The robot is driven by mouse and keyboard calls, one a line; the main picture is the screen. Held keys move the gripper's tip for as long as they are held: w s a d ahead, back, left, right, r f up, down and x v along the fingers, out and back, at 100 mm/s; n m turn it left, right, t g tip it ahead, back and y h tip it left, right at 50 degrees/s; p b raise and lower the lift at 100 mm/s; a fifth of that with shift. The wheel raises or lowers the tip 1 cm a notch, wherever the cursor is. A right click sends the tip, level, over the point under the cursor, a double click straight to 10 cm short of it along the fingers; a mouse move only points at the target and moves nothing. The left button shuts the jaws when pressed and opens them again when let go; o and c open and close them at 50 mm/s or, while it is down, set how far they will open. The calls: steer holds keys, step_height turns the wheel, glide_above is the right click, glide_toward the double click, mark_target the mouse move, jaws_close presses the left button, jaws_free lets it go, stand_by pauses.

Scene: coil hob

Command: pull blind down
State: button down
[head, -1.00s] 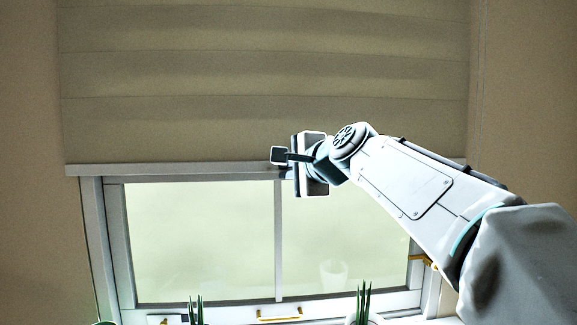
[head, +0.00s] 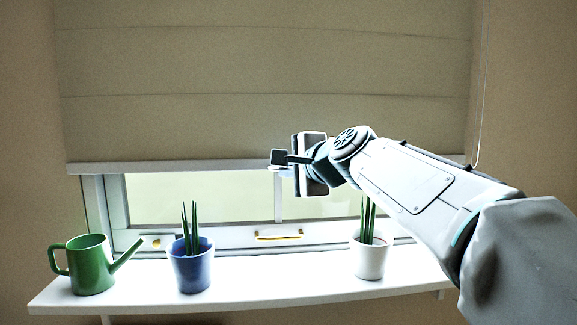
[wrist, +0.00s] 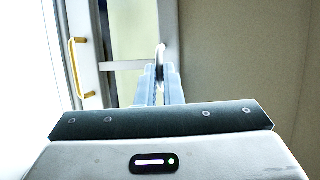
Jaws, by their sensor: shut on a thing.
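The beige fabric blind (head: 260,70) hangs in front of the window (head: 200,198) in the head view, with a pale rail (head: 180,167) along its bottom edge. The rail hangs above the sill, and a low strip of glass shows beneath it. My gripper (head: 279,161) is at the middle of this rail, shut on the blind's bottom edge. In the wrist view my fingers (wrist: 158,80) are together at a small pale loop-like part (wrist: 161,56). The exact grip is partly hidden by the fingers.
A white sill (head: 250,286) runs below the window. On it stand a green watering can (head: 90,265), a blue pot (head: 191,268) with a plant and a white pot (head: 370,260) with a plant. A yellow window handle (head: 279,235) is below the gripper. A cord (head: 478,110) hangs at right.

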steer(key=shift+f+b, duration=0.65)
steer(key=shift+f, duration=0.6)
steer(key=shift+f, duration=0.15)
steer(key=c, duration=1.6)
jaws_free()
steer(key=shift+o, duration=0.2)
steer(key=v, duration=1.4)
steer(key=shift+a, duration=0.1)
